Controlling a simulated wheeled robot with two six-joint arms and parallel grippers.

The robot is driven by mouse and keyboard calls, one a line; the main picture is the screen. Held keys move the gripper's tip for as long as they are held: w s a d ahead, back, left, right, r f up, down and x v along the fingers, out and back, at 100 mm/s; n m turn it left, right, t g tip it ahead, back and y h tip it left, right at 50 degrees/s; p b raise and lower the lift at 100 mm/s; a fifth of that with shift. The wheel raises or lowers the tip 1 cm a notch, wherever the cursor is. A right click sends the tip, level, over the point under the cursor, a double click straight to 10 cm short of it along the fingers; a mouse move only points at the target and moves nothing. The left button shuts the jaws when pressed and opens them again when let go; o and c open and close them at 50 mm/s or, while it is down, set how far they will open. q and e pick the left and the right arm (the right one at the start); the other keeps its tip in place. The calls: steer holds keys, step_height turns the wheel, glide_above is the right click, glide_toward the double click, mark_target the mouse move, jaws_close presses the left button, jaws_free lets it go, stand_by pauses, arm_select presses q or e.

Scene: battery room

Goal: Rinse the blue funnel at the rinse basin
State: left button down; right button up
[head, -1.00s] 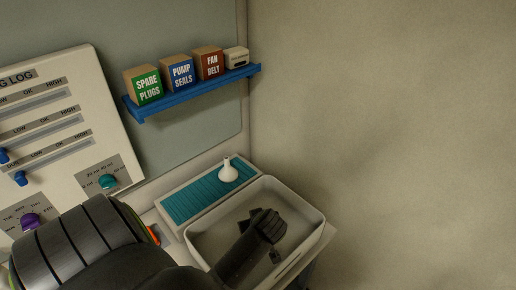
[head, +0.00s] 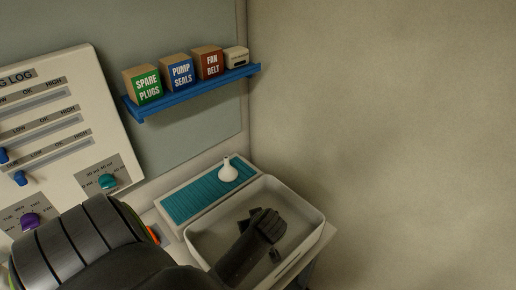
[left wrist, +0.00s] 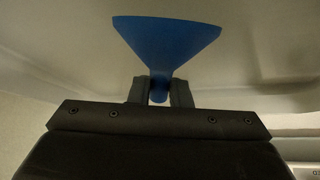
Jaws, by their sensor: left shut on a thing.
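The blue funnel (left wrist: 165,45) is held between the two fingers of my left gripper (left wrist: 159,92) in the left wrist view, its wide mouth away from the gripper and its narrow stem between the fingers. In the head view my left gripper (head: 262,240) is down inside the rinse basin (head: 312,243), a pale rectangular tub. The funnel is hidden behind my gripper and arm in that view. The basin's pale inside surface fills the background of the left wrist view. My right gripper is not in view.
A teal ribbed drain mat (head: 195,200) lies beside the basin, with a white funnel-like piece (head: 228,170) standing on it. A blue shelf (head: 195,92) above holds several small boxes. A panel with sliders and knobs (head: 60,130) stands at the left. The wall closes off the right.

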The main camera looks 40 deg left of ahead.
arm_select(q)
step_height(320, 180, up, 3)
steer(key=p, duration=0.3)
steer(key=shift+r, duration=0.25)
step_height(320, 180, up, 10)
stand_by(1.0)
stand_by(2.0)
steer(key=shift+r, duration=1.95)
